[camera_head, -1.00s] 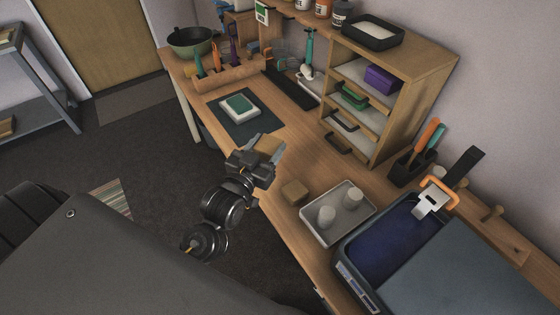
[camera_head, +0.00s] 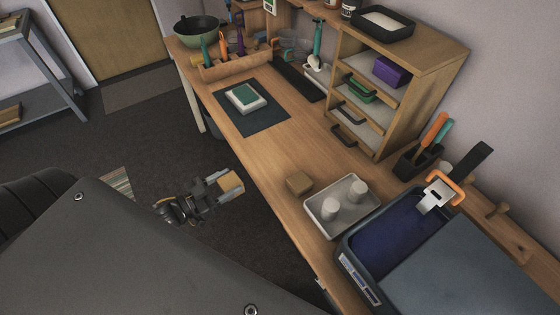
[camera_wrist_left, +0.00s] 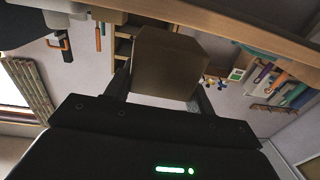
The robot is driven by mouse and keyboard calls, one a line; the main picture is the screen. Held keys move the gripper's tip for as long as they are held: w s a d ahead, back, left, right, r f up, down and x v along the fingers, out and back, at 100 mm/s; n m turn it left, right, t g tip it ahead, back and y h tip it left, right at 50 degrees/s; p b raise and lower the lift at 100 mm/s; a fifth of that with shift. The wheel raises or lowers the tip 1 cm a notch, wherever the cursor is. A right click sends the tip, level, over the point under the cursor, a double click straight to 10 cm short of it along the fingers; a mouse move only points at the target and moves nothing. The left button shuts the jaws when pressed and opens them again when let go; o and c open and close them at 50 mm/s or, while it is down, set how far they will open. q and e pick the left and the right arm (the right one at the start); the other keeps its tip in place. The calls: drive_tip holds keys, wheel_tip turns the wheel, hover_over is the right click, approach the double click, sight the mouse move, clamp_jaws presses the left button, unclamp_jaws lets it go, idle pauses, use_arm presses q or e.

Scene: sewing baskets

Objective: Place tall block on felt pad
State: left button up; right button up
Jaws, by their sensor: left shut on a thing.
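My left gripper (camera_head: 216,187) is shut on a tan wooden block (camera_head: 231,184), off the table's front edge, with dark floor behind it. The left wrist view shows the block (camera_wrist_left: 168,64) between the two fingers, tilted in that picture. A dark flat mat (camera_head: 265,122) lies on the table toward the back left, apart from the gripper. On it sits a white slab with a green square top (camera_head: 244,94). I cannot tell which of these is the felt pad. A smaller wooden block (camera_head: 299,183) stands on the table near the front edge. My right gripper is not in view.
A grey tray (camera_head: 331,216) with two white cylinders lies right of the small block. A blue-lined bin (camera_head: 388,243) stands beyond it. A wooden shelf unit (camera_head: 395,112) is at the back. The tabletop between mat and small block is clear.

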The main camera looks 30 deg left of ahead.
use_arm(q)
drive_tip(key=p+x, duration=0.2)
drive_tip(key=x, duration=1.1)
drive_tip(key=shift+d+r+p, duration=0.1)
drive_tip(key=shift+r+p, duration=0.05)
drive_tip(key=shift+p, duration=0.2)
drive_tip(key=shift+w+d, duration=0.15)
drive_tip(key=shift+w, duration=0.2)
drive_tip(key=p+x, duration=0.2)
drive_tip(key=x, duration=0.2)
drive_tip(key=shift+w+r, duration=0.1)
drive_tip(key=shift+r, duration=0.05)
drive_tip(key=shift+w, duration=0.1)
drive_tip(key=shift+f, duration=0.35)
drive_tip(key=o, duration=1)
drive_tip(key=shift+o, duration=0.2)
